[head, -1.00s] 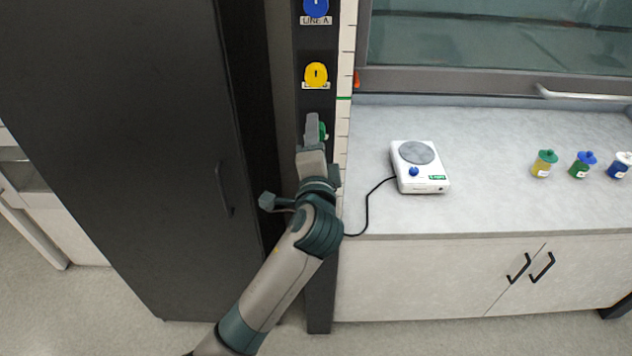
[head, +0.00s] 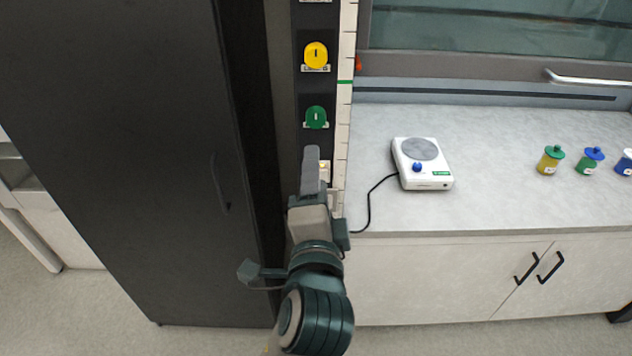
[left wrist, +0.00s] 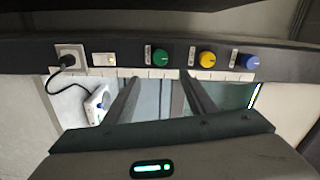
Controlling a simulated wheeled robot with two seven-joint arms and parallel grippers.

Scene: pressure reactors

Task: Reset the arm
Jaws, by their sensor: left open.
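My left gripper (head: 311,168) is in front of the dark vertical panel in the head view, below the green knob (head: 316,117). In the left wrist view its two fingers (left wrist: 160,97) stand apart with nothing between them. The panel carries a yellow knob (head: 316,55) above the green one. The gripper partly hides the lower panel in the head view. My right gripper is not in view.
A dark cabinet (head: 120,150) stands close on the left. On the counter (head: 480,205) at right are a white hotplate (head: 422,165) with a black cord and several capped jars, one with a green lid (head: 551,160). A sash handle (head: 590,80) sits behind.

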